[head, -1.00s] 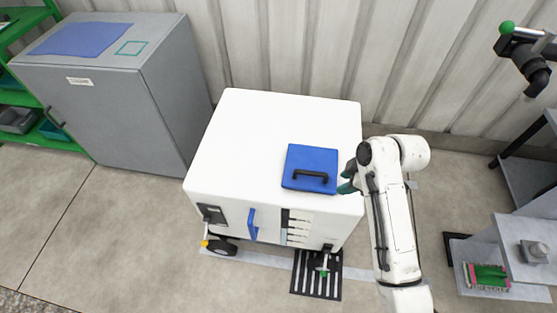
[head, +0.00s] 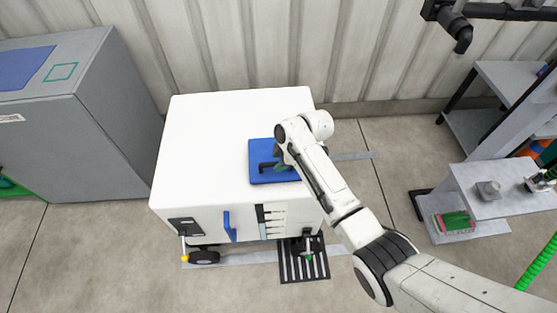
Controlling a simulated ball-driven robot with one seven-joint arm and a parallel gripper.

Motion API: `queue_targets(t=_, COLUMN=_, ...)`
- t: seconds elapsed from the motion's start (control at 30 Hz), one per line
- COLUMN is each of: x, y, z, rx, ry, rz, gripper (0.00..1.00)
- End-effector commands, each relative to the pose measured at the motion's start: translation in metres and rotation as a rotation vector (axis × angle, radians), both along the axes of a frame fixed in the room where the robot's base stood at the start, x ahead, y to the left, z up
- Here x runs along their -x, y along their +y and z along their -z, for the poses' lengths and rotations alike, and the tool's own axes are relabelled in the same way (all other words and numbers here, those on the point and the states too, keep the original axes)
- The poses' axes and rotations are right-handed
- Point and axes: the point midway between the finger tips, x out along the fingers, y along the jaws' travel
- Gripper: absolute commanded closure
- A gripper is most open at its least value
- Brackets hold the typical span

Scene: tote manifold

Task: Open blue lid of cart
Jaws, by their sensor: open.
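The white cart (head: 205,137) stands in the middle of the head view, with a blue lid (head: 260,152) set in its top near the front right. The lid lies flat and closed. A black handle (head: 266,167) is on the lid's front part; its right end is hidden by my arm. My gripper (head: 277,160) is open and over the lid at the handle. I cannot tell whether its fingers are around the handle or touching it, as my wrist covers part of the lid.
A grey cabinet (head: 92,130) stands to the left of the cart. A ribbed wall (head: 220,45) is behind it. Grey tables (head: 485,205) stand on the right, with a dark pipe (head: 470,20) above. A floor grate (head: 303,266) lies at the cart's front. The cart's top left is clear.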

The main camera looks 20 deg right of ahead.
Motion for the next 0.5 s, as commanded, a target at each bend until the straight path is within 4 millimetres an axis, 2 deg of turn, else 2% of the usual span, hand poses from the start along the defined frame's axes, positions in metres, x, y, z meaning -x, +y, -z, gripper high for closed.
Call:
queue_targets(t=0.37, x=-0.0015, y=0.0021, z=0.0056, rx=0.000, ry=0.000, rz=0.000, gripper=0.60)
queue_targets(t=0.5, x=-0.0014, y=0.0021, z=0.0057, rx=0.001, ry=0.000, rz=0.000, gripper=0.71)
